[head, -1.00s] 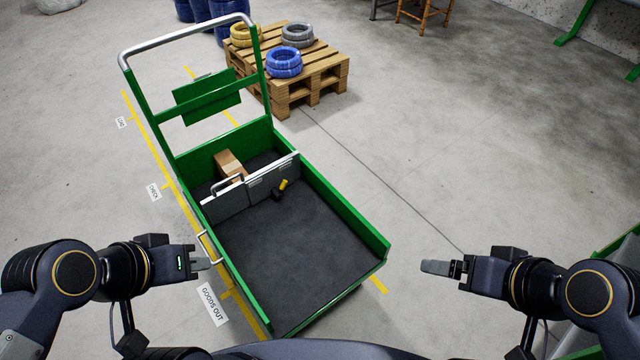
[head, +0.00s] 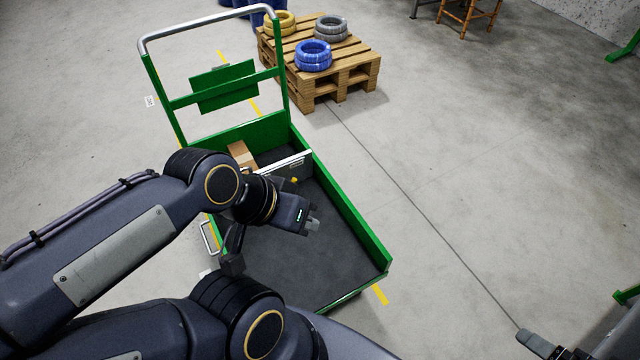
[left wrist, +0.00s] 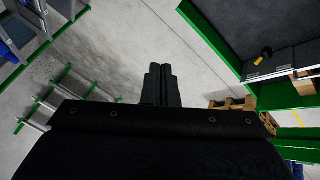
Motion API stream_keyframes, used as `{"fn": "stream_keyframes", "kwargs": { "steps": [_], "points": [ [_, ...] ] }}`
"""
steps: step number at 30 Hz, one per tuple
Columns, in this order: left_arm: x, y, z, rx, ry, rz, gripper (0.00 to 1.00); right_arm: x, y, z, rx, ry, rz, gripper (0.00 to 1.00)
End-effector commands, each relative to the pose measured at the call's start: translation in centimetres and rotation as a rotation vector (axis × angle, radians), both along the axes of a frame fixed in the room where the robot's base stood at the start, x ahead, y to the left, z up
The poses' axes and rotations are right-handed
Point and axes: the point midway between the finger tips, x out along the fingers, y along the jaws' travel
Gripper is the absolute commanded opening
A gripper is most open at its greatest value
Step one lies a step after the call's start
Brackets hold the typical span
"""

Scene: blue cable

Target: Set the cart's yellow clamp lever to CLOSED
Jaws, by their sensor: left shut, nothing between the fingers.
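The yellow clamp lever (head: 294,180) shows only as a small yellow tip beside the grey divider (head: 300,167) of the green cart (head: 352,222). The rest of it is hidden behind my left arm, so its setting cannot be read. The lever also shows small, yellow on a black base, in the left wrist view (left wrist: 266,52). My left gripper (head: 314,226) is shut and empty above the cart's dark bed, nearer to me than the lever and apart from it. In the left wrist view its fingers (left wrist: 160,84) are together. My right gripper (head: 530,342) is at the bottom right, away from the cart.
A cardboard box (head: 240,153) lies behind the divider. A wooden pallet (head: 345,75) with blue (head: 313,57), grey (head: 331,29) and yellow coils (head: 279,22) stands beyond the cart. The floor to the cart's right is clear.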

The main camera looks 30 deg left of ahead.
Motion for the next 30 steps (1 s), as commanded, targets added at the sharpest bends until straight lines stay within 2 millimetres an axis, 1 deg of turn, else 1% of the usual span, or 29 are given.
{"fn": "stream_keyframes", "kwargs": {
  "steps": [1,8,11,17,20,23,24,29,30],
  "points": [
    [0.2,0.3,-0.7,0.007,0.014,0.001,0.0,0.0,0.0,-0.5,0.0,-0.001,0.0,0.89],
    [1.0,1.8,-2.9,0.052,0.078,0.011,0.0,0.0,0.0,-2.0,0.0,0.0,0.0,0.89],
    [1.5,2.6,-4.2,0.078,0.114,0.018,0.0,0.0,0.0,-2.8,0.0,0.0,0.0,0.89],
    [2.7,5.1,-7.8,0.157,0.207,0.033,0.0,0.0,0.0,-5.1,0.0,0.0,0.0,0.89],
    [3.6,6.8,-10.4,0.218,0.27,0.04,0.0,0.0,0.0,-6.7,0.0,0.0,0.0,0.89],
    [4.8,9.1,-14.1,0.307,0.35,0.049,0.0,0.0,0.0,-8.9,0.0,0.0,0.0,0.89],
    [5.4,10.2,-15.7,0.353,0.384,0.052,0.0,0.0,0.0,-9.8,0.0,0.0,0.0,0.89],
    [7.6,14.8,-21.8,0.552,0.508,0.059,0.0,0.0,0.0,-13.3,0.0,0.0,0.0,0.89],
    [8.2,15.9,-23.3,0.606,0.535,0.058,0.0,0.0,0.0,-14.2,0.0,0.0,0.0,0.89]
  ]
}}
